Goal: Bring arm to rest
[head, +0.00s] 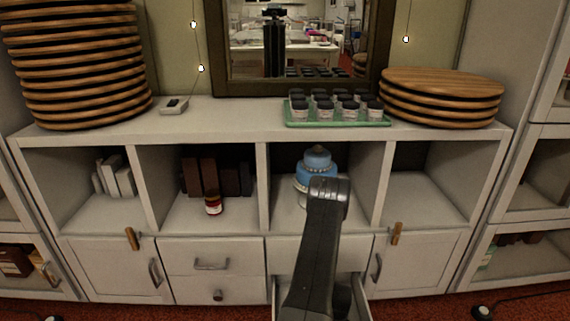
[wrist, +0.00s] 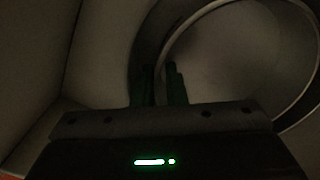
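My arm rises in front of the third cubby in the head view, and its bend hides part of a blue tiered cake (head: 316,165) there. An open drawer (head: 364,298) shows below, partly hidden by my arm. I cannot make out my gripper in the head view. In the dark wrist view, the two green fingers of my gripper (wrist: 164,88) stand close together with a narrow gap. A large round object with a pale rim (wrist: 163,58) curves by the fingertips. I cannot tell whether the fingers touch or hold it.
A green tray (head: 335,122) of several small jars stands on the cabinet top. Wooden boards are stacked at left (head: 80,70) and right (head: 440,95). A red jar (head: 213,204) stands in the second cubby. The right cubby (head: 420,195) looks empty.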

